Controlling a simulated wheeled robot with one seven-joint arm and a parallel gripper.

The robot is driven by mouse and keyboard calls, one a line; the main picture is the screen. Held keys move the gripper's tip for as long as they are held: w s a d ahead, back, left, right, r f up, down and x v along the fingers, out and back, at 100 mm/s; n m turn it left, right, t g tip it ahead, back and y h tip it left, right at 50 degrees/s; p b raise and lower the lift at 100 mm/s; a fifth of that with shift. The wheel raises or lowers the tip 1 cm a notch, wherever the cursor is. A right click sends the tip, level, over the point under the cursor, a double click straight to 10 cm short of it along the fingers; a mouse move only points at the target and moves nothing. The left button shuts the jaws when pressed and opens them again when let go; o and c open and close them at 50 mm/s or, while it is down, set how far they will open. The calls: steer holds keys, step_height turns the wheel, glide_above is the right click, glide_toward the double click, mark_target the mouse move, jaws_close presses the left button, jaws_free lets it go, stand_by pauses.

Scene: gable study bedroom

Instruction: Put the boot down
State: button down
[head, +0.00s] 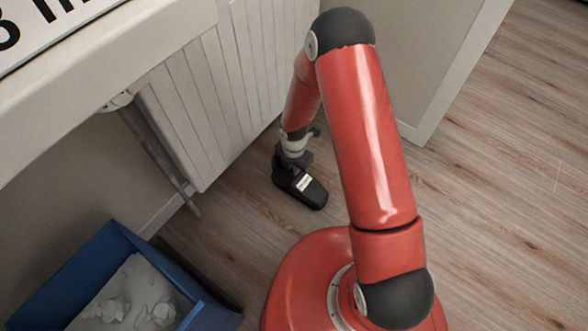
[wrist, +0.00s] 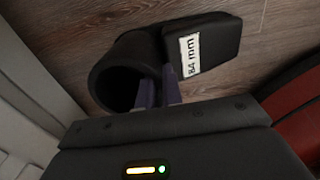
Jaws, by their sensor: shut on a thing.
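The boot (head: 307,190) is black, with a round open top and a white label on its foot. In the wrist view the boot (wrist: 215,48) shows its label, which reads "84 mm". My gripper (head: 292,168) is at the boot's top in the head view. In the wrist view my gripper's purple fingers (wrist: 159,92) are shut on the rim of the boot's shaft. The boot is upright, at or just above the wooden floor (head: 250,235); I cannot tell if its sole touches.
A white panelled front (head: 205,95) stands close behind and left of the boot. A blue bin (head: 100,235) with crumpled paper is at the lower left. A pale wall end (head: 440,65) stands behind my arm. The floor on the right is clear.

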steer(key=shift+f, duration=0.45)
steer(key=shift+f, duration=0.2)
steer(key=c, duration=1.6)
jaws_free()
steer(key=shift+o, duration=0.2)
steer(key=shift+r, duration=0.2)
step_height(320, 180, up, 12)
steer(key=p, duration=0.3)
